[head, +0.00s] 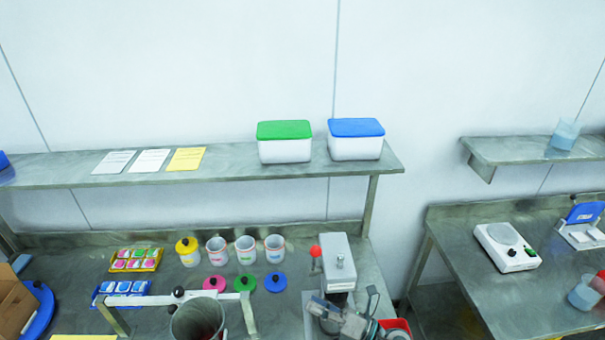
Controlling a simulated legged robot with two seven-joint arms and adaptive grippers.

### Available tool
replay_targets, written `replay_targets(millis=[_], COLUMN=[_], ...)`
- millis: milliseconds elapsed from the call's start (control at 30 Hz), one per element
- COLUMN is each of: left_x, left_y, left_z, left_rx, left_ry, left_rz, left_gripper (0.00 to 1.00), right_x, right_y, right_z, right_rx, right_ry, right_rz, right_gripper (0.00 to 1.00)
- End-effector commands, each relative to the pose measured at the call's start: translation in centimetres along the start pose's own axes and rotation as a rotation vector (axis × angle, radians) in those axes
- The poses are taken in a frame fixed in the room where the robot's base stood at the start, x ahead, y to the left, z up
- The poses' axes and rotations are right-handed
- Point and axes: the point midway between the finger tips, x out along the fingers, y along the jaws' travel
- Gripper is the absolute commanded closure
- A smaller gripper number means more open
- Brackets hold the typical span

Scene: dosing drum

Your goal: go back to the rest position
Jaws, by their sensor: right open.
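My right gripper (322,309) is at the bottom edge of the head view, right of the middle. It is open, and I see nothing between its fingers. It appears in front of the lower part of a grey bench machine (336,262) with a red ball knob; I cannot tell whether they touch. My left gripper is not in view. A grey metal drum (197,318) stands at the bottom left of the middle, partly cut off, with a white bar (150,298) behind it.
Several white cups, one yellow-lidded (187,250), stand at the bench back. Loose pink, green and blue lids (275,282) lie before them. Yellow (150,265) and blue trays are left. A red bin (395,325) is right of my gripper. A shelf (230,170) carries two lidded boxes.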

Motion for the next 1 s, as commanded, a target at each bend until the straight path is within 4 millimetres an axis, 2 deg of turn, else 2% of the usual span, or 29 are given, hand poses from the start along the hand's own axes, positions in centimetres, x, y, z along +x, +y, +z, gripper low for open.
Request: replay_targets(millis=[67,133,200,267,300,367,400,533,700,1000], left_x=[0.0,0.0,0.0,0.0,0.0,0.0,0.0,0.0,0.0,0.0], left_y=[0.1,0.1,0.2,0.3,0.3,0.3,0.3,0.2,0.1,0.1], left_z=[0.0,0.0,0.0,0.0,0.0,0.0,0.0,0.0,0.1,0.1], left_rx=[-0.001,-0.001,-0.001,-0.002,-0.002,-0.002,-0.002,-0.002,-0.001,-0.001], left_ry=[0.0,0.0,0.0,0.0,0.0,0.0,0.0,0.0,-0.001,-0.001], left_rz=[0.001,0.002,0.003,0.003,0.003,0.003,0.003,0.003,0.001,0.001], left_gripper=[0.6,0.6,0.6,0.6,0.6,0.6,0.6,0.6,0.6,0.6], right_x=[-1.3,-3.8,-7.4,-10.8,-13.3,-16.8,-18.8,-23.6,-27.0,-30.2], right_y=[0.8,-0.2,-2.5,-5.0,-6.8,-9.1,-10.3,-12.0,-11.3,-7.3], right_z=[2.7,4.9,5.9,5.4,4.2,1.5,-0.8,-8.0,-15.6,-25.5], right_rx=[0.229,0.448,0.677,0.876,1.009,1.202,1.316,1.603,1.841,2.113], right_ry=[-0.276,-0.524,-0.763,-0.958,-1.083,-1.254,-1.351,-1.572,-1.729,-1.864], right_rz=[0.03,0.024,-0.013,-0.07,-0.121,-0.21,-0.278,-0.485,-0.72,-1.101], right_gripper=[0.28,0.28,0.28,0.28,0.28,0.28,0.28,0.28,0.28,0.28])
